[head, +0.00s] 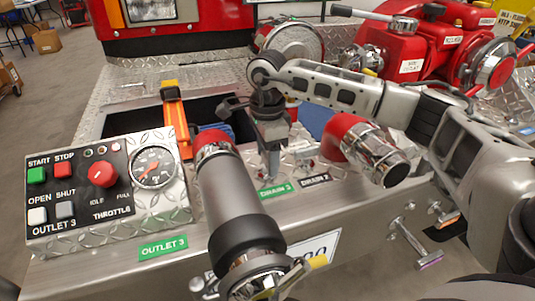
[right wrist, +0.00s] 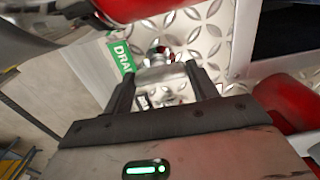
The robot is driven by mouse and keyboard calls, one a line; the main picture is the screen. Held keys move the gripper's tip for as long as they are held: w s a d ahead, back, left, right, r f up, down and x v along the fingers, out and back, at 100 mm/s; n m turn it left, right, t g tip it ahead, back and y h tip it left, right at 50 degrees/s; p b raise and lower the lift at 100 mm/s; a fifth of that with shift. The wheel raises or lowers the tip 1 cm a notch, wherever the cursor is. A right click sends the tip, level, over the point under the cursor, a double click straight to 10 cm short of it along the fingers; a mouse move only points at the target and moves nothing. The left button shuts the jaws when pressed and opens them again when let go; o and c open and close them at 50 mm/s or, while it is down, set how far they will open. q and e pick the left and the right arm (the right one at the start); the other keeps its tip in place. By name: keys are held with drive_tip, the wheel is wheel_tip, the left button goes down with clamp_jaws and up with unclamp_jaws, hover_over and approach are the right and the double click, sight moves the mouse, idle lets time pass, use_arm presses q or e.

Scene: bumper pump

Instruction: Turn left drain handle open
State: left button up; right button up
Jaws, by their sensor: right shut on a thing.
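The green DRAIN 3 label (head: 275,190) lies on the bumper's diamond plate, with the dark DRAIN 2 label (head: 315,180) to its right. My right gripper (head: 271,172) points down just behind the DRAIN 3 label. In the right wrist view, my right gripper (right wrist: 164,92) is shut on the chrome left drain handle (right wrist: 170,82), which shows between the fingers beside the green label. In the head view the gripper mostly hides this handle, so its angle is hard to tell. The right drain handle (head: 303,164) stands uncovered to the right. My left gripper is not in view.
The large outlet 3 pipe (head: 228,190) rises close to the left of my gripper, and a chrome-capped red outlet (head: 372,153) stands to the right. A control panel (head: 105,185) is at left. A red pump (head: 425,45) is behind my right arm.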

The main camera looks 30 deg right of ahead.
sight(267, 157)
drive_tip(key=shift+r, duration=0.15)
idle(0.3)
drive_tip(key=o, duration=1)
wheel_tip(267, 157, up, 16)
drive_tip(key=p, duration=0.1)
